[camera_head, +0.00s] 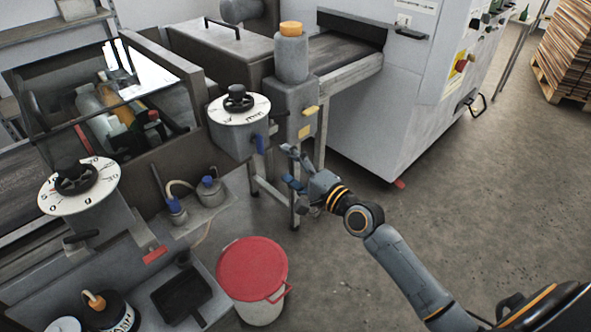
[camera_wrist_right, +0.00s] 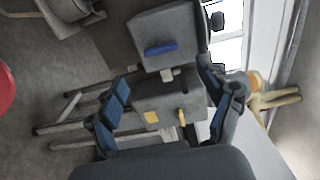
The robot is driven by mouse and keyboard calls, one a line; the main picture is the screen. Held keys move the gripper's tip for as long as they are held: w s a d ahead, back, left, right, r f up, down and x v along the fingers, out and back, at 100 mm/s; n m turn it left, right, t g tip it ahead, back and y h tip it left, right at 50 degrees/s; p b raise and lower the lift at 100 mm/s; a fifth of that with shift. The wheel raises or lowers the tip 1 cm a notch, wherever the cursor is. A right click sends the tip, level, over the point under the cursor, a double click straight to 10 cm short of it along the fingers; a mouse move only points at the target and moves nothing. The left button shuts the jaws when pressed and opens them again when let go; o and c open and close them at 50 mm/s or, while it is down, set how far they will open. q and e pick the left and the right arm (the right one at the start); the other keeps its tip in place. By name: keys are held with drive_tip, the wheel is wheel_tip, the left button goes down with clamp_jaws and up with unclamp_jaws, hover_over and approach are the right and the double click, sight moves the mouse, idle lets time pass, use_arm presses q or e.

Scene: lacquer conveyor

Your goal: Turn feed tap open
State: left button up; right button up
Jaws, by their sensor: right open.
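Two small lever handles show on the grey machine housings, and I cannot tell for certain which is the feed tap. A blue lever (camera_head: 260,143) sits on the front of the dial box; it also shows in the right wrist view (camera_wrist_right: 161,48). A yellow lever (camera_head: 310,110) sits on the grey block under the orange-capped cylinder (camera_head: 291,55); it shows in the right wrist view (camera_wrist_right: 182,117) between my fingers. My right gripper (camera_head: 289,166) is open and empty, apart from both levers, below and in front of the block. My left gripper is not in view.
A white dial with a black knob (camera_head: 237,103) tops the box, and another dial (camera_head: 78,186) stands at left. A red-lidded bucket (camera_head: 252,270) is on the floor below. A large grey cabinet (camera_head: 400,90) stands behind.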

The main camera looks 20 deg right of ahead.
drive_tip(key=shift+v, duration=1.3)
